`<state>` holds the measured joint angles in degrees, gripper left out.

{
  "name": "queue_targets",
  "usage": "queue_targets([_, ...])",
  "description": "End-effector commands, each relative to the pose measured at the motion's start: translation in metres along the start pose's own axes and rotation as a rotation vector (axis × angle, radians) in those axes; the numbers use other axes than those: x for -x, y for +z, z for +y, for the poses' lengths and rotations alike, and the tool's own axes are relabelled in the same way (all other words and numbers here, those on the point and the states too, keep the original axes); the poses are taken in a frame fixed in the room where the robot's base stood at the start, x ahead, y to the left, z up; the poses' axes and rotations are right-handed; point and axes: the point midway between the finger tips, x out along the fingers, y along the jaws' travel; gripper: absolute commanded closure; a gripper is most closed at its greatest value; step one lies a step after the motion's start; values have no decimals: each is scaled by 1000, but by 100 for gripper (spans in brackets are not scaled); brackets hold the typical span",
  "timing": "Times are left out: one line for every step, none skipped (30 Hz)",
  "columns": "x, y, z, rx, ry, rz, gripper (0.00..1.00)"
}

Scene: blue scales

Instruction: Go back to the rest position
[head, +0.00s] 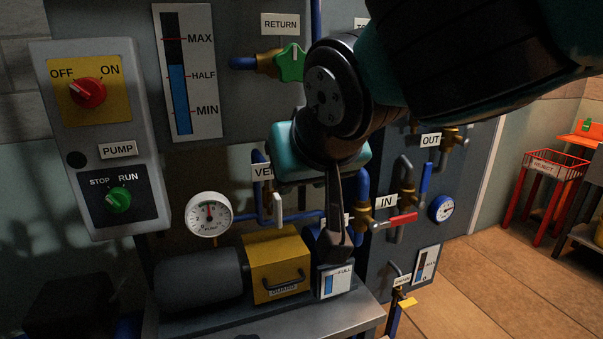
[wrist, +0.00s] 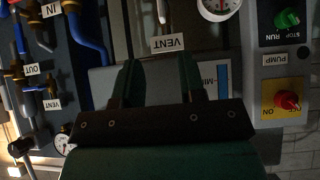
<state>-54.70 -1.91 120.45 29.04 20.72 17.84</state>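My gripper (head: 335,247) hangs in front of the blue-grey pump panel in the head view, with its dark fingers pointing down past the VENT label and over the small FULL gauge box (head: 336,281). The fingers overlap in this view. In the wrist view my gripper (wrist: 159,65) shows two dark green fingers apart with a clear gap, and nothing is held between them. Whether the fingers touch anything on the panel cannot be told.
The grey switch box (head: 117,212) with red and green knobs stands at left. A level gauge (head: 189,70), a green valve handle (head: 291,63), a white dial (head: 208,214), a yellow guard (head: 277,262) and a red IN lever (head: 400,219) surround my arm. Floor (head: 480,285) is clear at right.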

Motion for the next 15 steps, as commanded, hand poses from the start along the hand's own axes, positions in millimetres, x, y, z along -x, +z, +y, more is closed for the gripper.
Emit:
queue_targets([0, 0, 0, 0, 0, 0, 63])
queue_targets([0, 0, 0, 0, 0, 0, 63])
queue_targets([0, 0, 0, 0, 0, 0, 63])
queue_targets([0, 0, 0, 0, 0, 0, 63])
queue_targets([0, 0, 0, 0, 0, 0, 63])
queue_targets([0, 0, 0, 0, 0, 0, 63])
queue_targets([0, 0, 0, 0, 0, -1, 63])
queue_targets([0, 1, 2, 1, 0, -5, 63])
queue_targets([0, 2, 5, 3, -2, -18, 63])
queue_targets([1, 5, 10, 8, -6, -37, 63])
queue_targets([2, 10, 16, 13, -11, -63, 63])
queue_targets([3, 18, 25, 25, -24, -108, 63])
queue_targets([6, 27, 33, 34, -38, -149, 63])
queue_targets([9, 37, 40, 47, -56, -195, 63])
queue_targets([15, 52, 51, 62, -87, -260, 63])
